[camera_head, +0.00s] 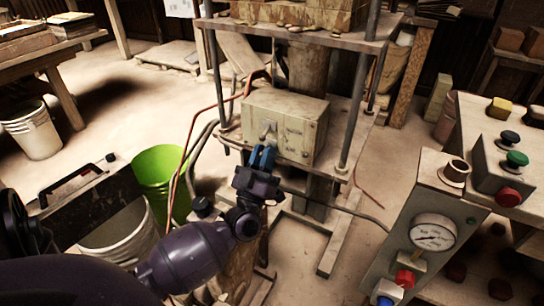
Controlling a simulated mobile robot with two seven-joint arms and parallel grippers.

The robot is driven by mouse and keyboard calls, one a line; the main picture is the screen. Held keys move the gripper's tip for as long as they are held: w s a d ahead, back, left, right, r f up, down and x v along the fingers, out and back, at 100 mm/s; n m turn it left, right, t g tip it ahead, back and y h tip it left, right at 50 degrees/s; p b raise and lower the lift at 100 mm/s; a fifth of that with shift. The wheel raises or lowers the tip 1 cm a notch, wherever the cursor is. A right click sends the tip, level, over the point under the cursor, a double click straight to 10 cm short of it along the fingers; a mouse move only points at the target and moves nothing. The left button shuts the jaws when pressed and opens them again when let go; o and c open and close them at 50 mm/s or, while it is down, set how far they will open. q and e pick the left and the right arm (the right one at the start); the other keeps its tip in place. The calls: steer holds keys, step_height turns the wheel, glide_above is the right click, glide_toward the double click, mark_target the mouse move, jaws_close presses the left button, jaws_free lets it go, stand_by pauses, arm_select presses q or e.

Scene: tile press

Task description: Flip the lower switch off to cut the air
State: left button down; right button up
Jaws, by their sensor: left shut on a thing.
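A beige switch box (288,110) is mounted on the press frame in the middle of the view. A pale upper switch (268,128) shows on the left part of its front face. My left gripper (262,156) is at the lower left of that face, just below the upper switch. Its blue fingers are shut on the lower switch, which they mostly hide, so I cannot tell its position. My right gripper is not in view.
The press frame's posts (354,85) flank the box, and hoses run down its left side. A green bucket (157,167) stands left of my arm. A control panel with a pressure gauge (433,232) and coloured buttons is at the right.

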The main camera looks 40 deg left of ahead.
arm_select(q)
steer(key=shift+w+f+n+t+y+b, duration=0.15)
steer(key=shift+f+n+t+y+b, duration=0.2)
steer(key=shift+t+y+b, duration=0.35)
steer(key=shift+r, duration=0.1)
steer(key=c, duration=1.2)
jaws_free()
steer(key=v, duration=1.1)
steer(key=shift+a, duration=0.1)
